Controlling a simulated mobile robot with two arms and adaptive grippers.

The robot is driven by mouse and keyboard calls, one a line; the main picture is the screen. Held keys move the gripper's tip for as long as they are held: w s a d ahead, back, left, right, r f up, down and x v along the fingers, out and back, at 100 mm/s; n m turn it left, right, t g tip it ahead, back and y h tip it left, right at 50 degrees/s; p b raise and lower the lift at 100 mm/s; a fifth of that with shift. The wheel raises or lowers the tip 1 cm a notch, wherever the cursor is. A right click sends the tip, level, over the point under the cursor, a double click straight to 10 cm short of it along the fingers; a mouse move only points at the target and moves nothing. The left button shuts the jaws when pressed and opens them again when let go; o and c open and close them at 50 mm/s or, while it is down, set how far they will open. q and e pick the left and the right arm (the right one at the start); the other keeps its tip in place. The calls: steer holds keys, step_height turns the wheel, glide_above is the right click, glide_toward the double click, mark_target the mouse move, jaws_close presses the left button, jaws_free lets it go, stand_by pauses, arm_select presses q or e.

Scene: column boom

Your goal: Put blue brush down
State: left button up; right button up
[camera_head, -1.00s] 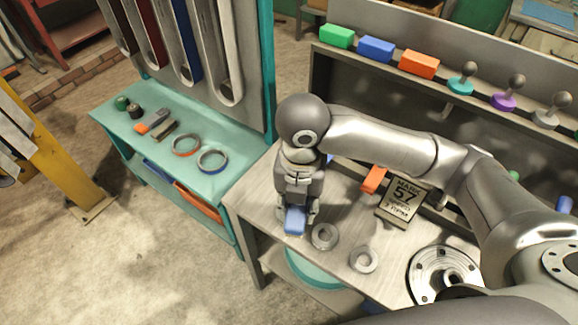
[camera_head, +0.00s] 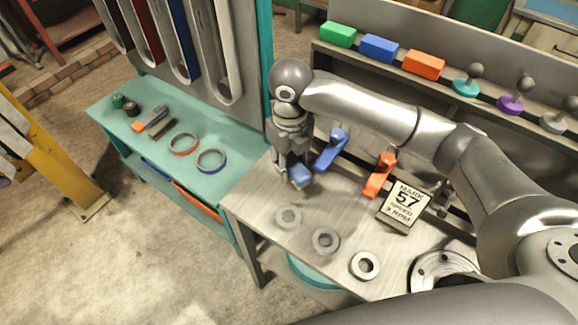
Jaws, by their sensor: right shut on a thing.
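The blue brush (camera_head: 299,175) is in my right gripper (camera_head: 290,172), near the far left of the grey workbench (camera_head: 262,192). The gripper points down and is shut on the brush. I cannot tell whether the brush touches the bench top. The fingers and wrist hide its upper part. My left gripper is not in view.
A blue tool (camera_head: 331,150) stands just right of the brush, an orange tool (camera_head: 380,175) further right. A sign (camera_head: 403,206) reads "MARK 57". Grey rings (camera_head: 288,217) lie along the bench front. A teal table (camera_head: 150,160) is at left.

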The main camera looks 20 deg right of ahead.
steer(key=w+f, duration=0.2)
steer(key=f, duration=0.1)
steer(key=w+d+f, duration=0.1)
steer(key=f, duration=0.1)
steer(key=shift+w+f+p, duration=0.1)
steer(key=shift+w+p, duration=0.2)
steer(key=shift+w, duration=0.1)
step_height(320, 180, down, 2)
steer(key=shift+f+p, duration=0.15)
steer(key=shift+p, duration=0.45)
steer(key=shift+f, duration=0.3)
steer(key=shift+f, duration=0.1)
steer(key=shift+s+f, duration=0.1)
steer(key=shift+f, duration=0.15)
steer(key=o, duration=0.7)
steer(key=shift+o, duration=1.4)
steer(key=shift+f, duration=0.1)
